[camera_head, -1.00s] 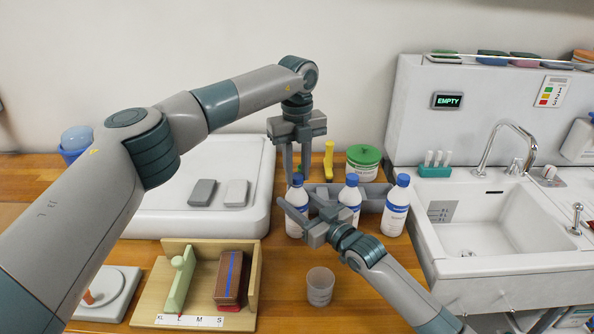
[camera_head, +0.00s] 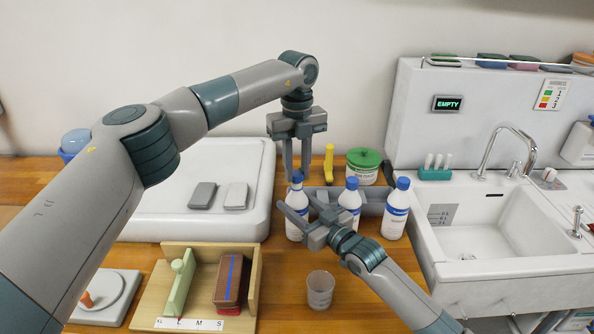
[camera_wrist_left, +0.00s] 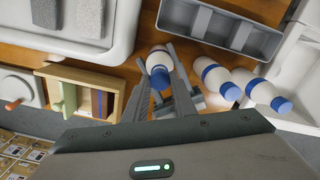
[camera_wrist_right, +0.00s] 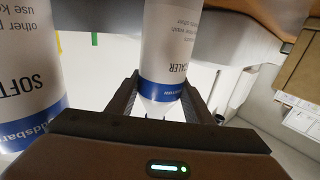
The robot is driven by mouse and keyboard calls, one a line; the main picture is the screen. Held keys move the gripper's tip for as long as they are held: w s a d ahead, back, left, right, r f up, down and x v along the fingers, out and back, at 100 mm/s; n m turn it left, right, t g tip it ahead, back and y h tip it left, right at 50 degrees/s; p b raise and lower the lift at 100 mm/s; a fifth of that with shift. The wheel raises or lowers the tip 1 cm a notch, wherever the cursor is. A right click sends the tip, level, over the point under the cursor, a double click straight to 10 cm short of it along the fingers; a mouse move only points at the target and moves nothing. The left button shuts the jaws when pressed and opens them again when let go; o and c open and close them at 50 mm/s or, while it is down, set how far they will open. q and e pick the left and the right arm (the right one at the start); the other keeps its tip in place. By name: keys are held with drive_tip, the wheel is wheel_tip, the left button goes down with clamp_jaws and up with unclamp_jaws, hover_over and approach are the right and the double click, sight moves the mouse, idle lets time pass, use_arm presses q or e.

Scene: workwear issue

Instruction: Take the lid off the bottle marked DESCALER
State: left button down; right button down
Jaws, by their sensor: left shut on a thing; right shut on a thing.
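The DESCALER bottle (camera_head: 295,228) is white with a blue band and stands upright on the wooden counter, at the left of three bottles. In the right wrist view its label (camera_wrist_right: 176,52) shows only "CALER". My right gripper (camera_head: 303,208) is shut around its body. Its blue lid (camera_head: 297,177) is on top, between the fingers of my left gripper (camera_head: 297,172), which is shut on it from above. In the left wrist view the lid (camera_wrist_left: 160,77) also sits between the fingers. Whether the lid is loose on the neck cannot be told.
Two similar blue-lidded bottles, one in the middle (camera_head: 350,197) and one at the right (camera_head: 396,212), stand close by. A grey bin (camera_head: 372,203) is behind them. A clear cup (camera_head: 320,290) stands in front. A wooden sorter (camera_head: 255,270) is at the left, a sink (camera_head: 500,225) at the right.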

sight(297, 173)
use_arm(q)
drive_tip(key=shift+r, duration=0.3)
drive_tip(key=shift+r, duration=1.95)
use_arm(e)
drive_tip(key=c, duration=0.8)
unclamp_jaws()
use_arm(q)
wheel_tip(297, 173, down, 3)
drive_tip(key=b, duration=0.2)
drive_tip(key=shift+r+b, duration=0.2)
drive_tip(key=shift+b, duration=0.1)
drive_tip(key=shift+f, duration=0.1)
use_arm(e)
drive_tip(key=shift+v, duration=6)
